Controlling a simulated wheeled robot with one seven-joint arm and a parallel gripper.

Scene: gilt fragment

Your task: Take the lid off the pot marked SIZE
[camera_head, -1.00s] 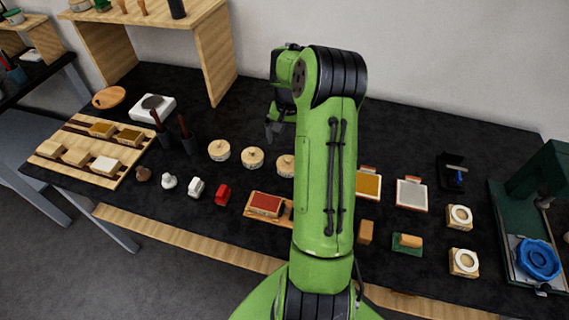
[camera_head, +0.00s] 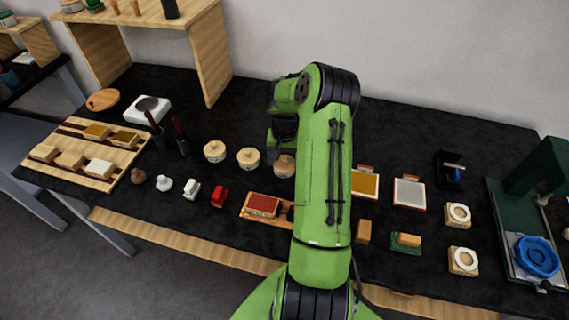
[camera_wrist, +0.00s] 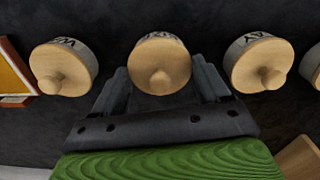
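Several round pots with pale wooden knobbed lids stand in a row. In the wrist view, the middle pot (camera_wrist: 160,62) has its lid on, with dark lettering on its far side too hidden to read surely. It appears to be the third pot (camera_head: 284,166) in the head view, partly behind my arm. My gripper (camera_wrist: 162,72) is open and empty, its two dark fingers at either side of this lid, with small gaps showing. The pot to its left (camera_wrist: 63,68) and the pot to its right (camera_wrist: 258,62) are also lidded; their marks are partly readable, the right one ending in "AY".
In the head view, two more lidded pots (camera_head: 215,151) (camera_head: 248,158) stand to the left. A red pad on a wooden tray (camera_head: 263,205) lies in front. A gold panel (camera_head: 365,184) lies right of my arm. The black table (camera_head: 400,130) behind is clear.

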